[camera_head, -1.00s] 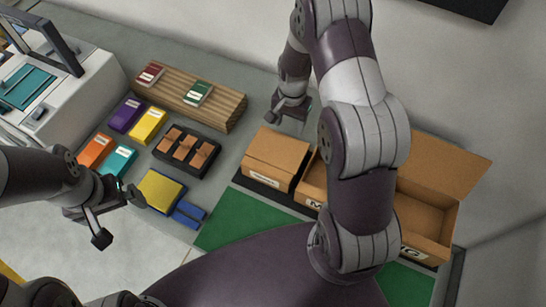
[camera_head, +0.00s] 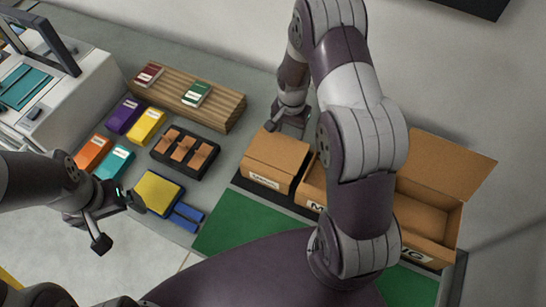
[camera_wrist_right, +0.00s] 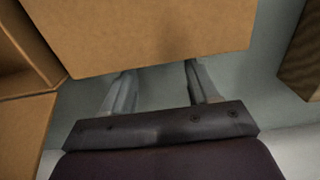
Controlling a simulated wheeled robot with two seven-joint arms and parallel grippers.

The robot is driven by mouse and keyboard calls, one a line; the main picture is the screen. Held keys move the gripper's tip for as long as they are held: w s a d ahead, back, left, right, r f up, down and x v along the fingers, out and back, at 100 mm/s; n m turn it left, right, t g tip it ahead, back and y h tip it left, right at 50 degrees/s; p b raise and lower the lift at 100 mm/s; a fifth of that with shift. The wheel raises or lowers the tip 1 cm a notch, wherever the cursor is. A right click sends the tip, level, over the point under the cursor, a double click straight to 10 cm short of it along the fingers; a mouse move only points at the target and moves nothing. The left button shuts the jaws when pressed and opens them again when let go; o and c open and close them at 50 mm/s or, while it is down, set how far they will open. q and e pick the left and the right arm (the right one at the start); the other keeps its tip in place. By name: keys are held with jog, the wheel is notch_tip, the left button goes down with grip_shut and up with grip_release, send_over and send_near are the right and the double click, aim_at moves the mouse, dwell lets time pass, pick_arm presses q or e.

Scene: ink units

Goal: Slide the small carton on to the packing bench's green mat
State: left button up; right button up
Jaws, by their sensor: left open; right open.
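The small closed brown carton (camera_head: 275,160) sits on a dark strip behind the packing bench's green mat (camera_head: 245,226), with a white label on its front. My right gripper (camera_head: 286,125) is at the carton's back edge, its fingers open and pointing down. In the right wrist view the carton's top (camera_wrist_right: 150,32) fills the upper middle and hides the ends of the two spread fingers (camera_wrist_right: 158,80). I cannot tell whether they touch it. My left gripper (camera_head: 118,222) is open and empty at the left, over the floor area. My right arm hides part of the mat.
Open brown boxes (camera_head: 425,215) stand right of the carton, one just beside it, partly behind my right arm. Left of the mat are a yellow-topped blue item (camera_head: 158,193), a black tray (camera_head: 185,152) and several coloured packs. A ribbed wooden board (camera_head: 222,108) lies behind. The mat's visible left part is clear.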

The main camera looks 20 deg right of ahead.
aim_at(279, 147)
jog(key=shift+s+a+p, duration=0.4)
jog(key=shift+s+a, duration=0.75)
jog(key=shift+a, duration=0.2)
jog(key=shift+s+a+p, duration=0.4)
jog(key=shift+s+a, duration=0.75)
jog(key=shift+a, duration=0.15)
jog(key=shift+s+a+p, duration=0.35)
jog(key=shift+s+a, duration=1)
jog(key=shift+a, duration=0.25)
jog(key=shift+s+a+p, duration=0.4)
jog(key=shift+s+a, duration=1)
jog(key=shift+a, duration=0.2)
jog(key=shift+s+a+p, duration=0.35)
jog(key=shift+s+a, duration=1)
jog(key=shift+a, duration=0.25)
jog(key=shift+s+a+b, duration=0.35)
jog(key=shift+s+a, duration=0.25)
jog(key=shift+a, duration=0.15)
jog(key=shift+w+d+r+p, duration=0.1)
jog(key=shift+w+d+p, duration=0.3)
jog(key=shift+d+p, duration=0.1)
notch_tip(279, 147, up, 7)
jog(key=p, duration=0.6)
jog(key=shift+p, duration=0.3)
